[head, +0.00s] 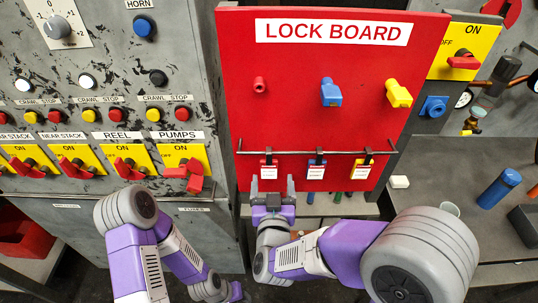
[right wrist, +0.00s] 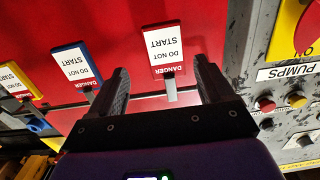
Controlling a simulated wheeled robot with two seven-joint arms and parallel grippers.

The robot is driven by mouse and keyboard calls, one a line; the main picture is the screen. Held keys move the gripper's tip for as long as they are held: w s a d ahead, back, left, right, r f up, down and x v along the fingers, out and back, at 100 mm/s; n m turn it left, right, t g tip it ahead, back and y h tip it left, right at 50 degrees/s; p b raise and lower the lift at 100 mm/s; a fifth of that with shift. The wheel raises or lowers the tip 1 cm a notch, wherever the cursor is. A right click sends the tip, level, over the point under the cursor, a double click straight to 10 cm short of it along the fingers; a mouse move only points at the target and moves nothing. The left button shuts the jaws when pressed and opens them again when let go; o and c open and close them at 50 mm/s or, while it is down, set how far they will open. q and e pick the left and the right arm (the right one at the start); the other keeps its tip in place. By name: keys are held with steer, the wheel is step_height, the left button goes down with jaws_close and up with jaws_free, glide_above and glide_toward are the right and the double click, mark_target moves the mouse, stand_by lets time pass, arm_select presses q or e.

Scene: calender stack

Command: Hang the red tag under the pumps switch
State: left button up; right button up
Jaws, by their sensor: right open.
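The red tag (head: 268,169), white with a red end, hangs from the rail (head: 310,152) on the lock board, leftmost of three tags. My right gripper (head: 272,184) is open and empty just below it in the head view. In the right wrist view the red tag (right wrist: 165,52) shows upside down between the lines of the two fingers (right wrist: 162,78), with no finger seen touching it. The pumps switch (head: 184,170), a red handle on a yellow plate, is left of the board. A bar (head: 190,197) runs below it. My left gripper is not visible.
A blue tag (head: 317,169) and a yellow tag (head: 362,169) hang to the right on the same rail. Coloured padlock-like pieces, including a blue one (head: 330,92), sit higher on the red board (head: 290,115). A blue cylinder (head: 499,188) lies on the right bench.

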mark_target(269, 168)
steer(key=shift+a+r+t, duration=0.1)
steer(key=shift+r+t, duration=0.2)
steer(key=shift+r, duration=0.4)
steer(key=shift+w+r, duration=0.15)
steer(key=shift+w, duration=0.25)
steer(key=w, duration=0.4)
steer(key=w+f+b, duration=0.1)
steer(key=w, duration=0.1)
steer(key=shift+w+a, duration=0.3)
steer(key=shift+a, duration=0.05)
steer(key=c, duration=1)
